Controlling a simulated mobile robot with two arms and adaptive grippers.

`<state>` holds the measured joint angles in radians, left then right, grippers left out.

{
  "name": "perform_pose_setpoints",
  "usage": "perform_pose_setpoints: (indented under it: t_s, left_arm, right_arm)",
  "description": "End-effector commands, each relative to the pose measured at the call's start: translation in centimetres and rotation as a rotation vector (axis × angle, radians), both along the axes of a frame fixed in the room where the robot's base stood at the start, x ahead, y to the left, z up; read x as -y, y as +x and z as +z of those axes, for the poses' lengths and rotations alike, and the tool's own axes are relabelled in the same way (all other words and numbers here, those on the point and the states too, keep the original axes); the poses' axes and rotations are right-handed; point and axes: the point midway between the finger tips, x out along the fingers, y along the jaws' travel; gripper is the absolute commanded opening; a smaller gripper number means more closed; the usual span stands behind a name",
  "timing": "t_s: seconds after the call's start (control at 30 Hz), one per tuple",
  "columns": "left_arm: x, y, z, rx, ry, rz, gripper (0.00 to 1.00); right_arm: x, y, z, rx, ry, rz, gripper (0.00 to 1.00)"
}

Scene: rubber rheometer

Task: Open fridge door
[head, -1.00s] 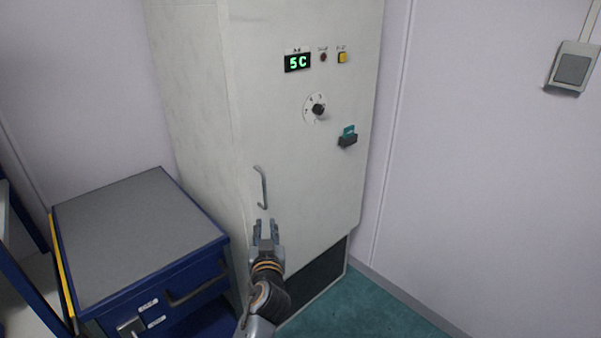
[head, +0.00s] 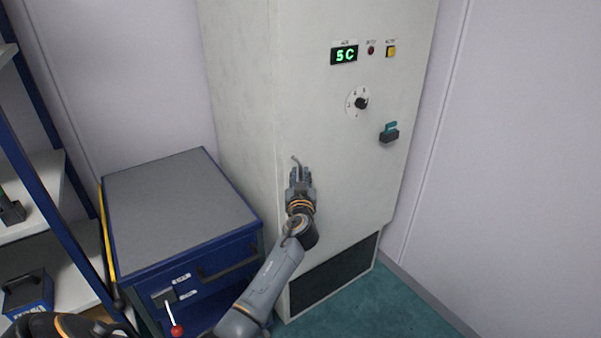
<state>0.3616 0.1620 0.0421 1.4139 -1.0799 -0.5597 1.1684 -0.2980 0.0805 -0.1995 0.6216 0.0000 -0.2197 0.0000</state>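The fridge (head: 330,190) is a tall off-white cabinet, and its door looks closed. Its thin grey vertical handle (head: 296,161) is on the left side of the front; only the top end shows, above my gripper.
The fridge carries a green 5C display (head: 344,55), a dial (head: 359,102) and a teal-topped latch-like part (head: 389,132). A blue drawer cabinet (head: 180,212) with a grey top stands close at left, beside shelving (head: 62,215). Green floor (head: 370,309) is clear at lower right.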

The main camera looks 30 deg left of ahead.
Motion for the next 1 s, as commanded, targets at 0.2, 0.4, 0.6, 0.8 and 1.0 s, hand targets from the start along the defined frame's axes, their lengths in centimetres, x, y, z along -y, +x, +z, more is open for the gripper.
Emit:
perform_pose_setpoints:
  t_s: [0.2, 0.4, 0.6, 0.8, 1.0]
  left_arm:
    - [-0.53, 0.83, 0.03, 0.000, 0.001, -0.001, 0.20]
    - [-0.55, 0.84, 0.00, 0.000, 0.000, -0.001, 0.20]
    - [-0.54, 0.81, -0.01, 0.000, 0.000, 0.000, 0.00]
    - [-0.54, 0.81, -0.02, 0.000, 0.000, 0.000, 0.00]
    - [-0.53, 0.83, -0.24, 0.001, 0.001, 0.012, 0.00]
  right_arm:
    - [0.21, 0.00, 0.09, 0.001, -0.003, -0.001, 0.40]
    - [0.20, -0.05, 0.08, -0.001, -0.002, -0.001, 0.40]
    - [0.18, -0.10, 0.07, -0.002, -0.002, 0.000, 0.40]
    - [0.14, -0.21, 0.05, -0.004, -0.002, 0.000, 0.40]
    - [-0.29, -0.26, -0.56, -0.004, 0.003, 0.000, 0.40]
